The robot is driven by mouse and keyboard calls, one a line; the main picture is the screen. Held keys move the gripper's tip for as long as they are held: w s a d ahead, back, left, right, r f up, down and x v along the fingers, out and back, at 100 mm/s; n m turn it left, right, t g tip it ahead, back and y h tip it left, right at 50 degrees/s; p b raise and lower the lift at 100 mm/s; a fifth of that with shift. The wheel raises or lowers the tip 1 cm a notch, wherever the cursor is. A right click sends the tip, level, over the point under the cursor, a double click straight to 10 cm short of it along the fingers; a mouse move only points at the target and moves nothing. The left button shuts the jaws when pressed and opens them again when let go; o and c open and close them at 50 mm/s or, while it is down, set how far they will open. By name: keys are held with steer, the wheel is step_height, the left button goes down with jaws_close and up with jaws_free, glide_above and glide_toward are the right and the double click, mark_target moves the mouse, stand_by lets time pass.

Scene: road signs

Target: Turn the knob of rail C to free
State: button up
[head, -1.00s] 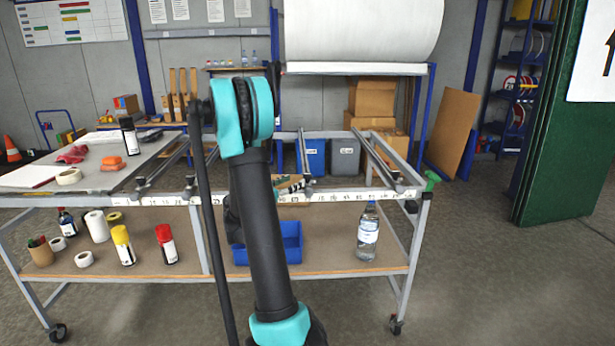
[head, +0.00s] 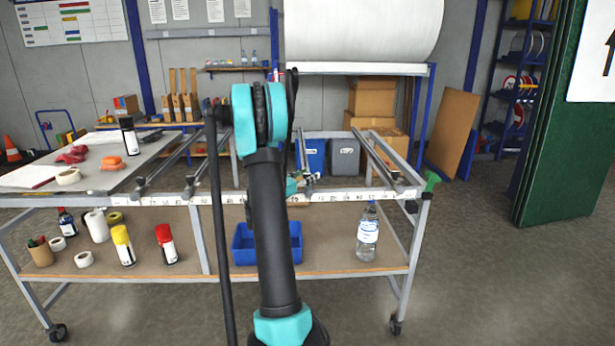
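Several metal rails run front to back across the open frame of the trolley bench (head: 345,197), with small dark fittings at their front ends. One rail (head: 303,150) lies just right of my arm, and its front fitting (head: 309,179) is small and partly crowded by a teal part beside my arm. Other rails are the far right one (head: 375,155) and two left ones (head: 165,163) and (head: 205,160). I cannot read any rail letter, so I cannot tell which is rail C, nor its knob's position.
The lower shelf holds a blue bin (head: 240,245), a bottle (head: 367,232) and cans. A green panel (head: 550,120) stands right, with clear floor before it.

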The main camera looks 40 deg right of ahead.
steer(key=c, duration=1)
steer(key=shift+o, duration=0.2)
steer(key=shift+s+n+t, duration=0.1)
steer(key=shift+n+t, duration=0.2)
steer(key=shift+t, duration=0.2)
steer(key=n+t+y, duration=0.1)
steer(key=t, duration=0.1)
steer(key=n+t+y, duration=0.1)
steer(key=n+t, duration=0.1)
steer(key=t, duration=0.1)
steer(key=shift+s+d+n+y, duration=0.1)
steer(key=shift+n+y, duration=0.2)
steer(key=n+t+y, duration=0.4)
steer(key=t+y, duration=0.1)
steer(key=shift+n, duration=0.3)
steer(key=n+t+y, duration=0.1)
steer(key=n+y, duration=0.1)
steer(key=y, duration=0.1)
steer(key=n+t+y, duration=0.1)
steer(key=n+y, duration=0.1)
steer(key=y, duration=0.1)
steer(key=shift+d+t+y, duration=0.1)
steer(key=shift+t+y, duration=0.2)
steer(key=n+y, duration=0.2)
steer(key=y, duration=0.1)
steer(key=n+y, duration=0.3)
steer(key=y, duration=0.1)
steer(key=shift+w+a+y, duration=0.2)
steer(key=shift+y, duration=0.2)
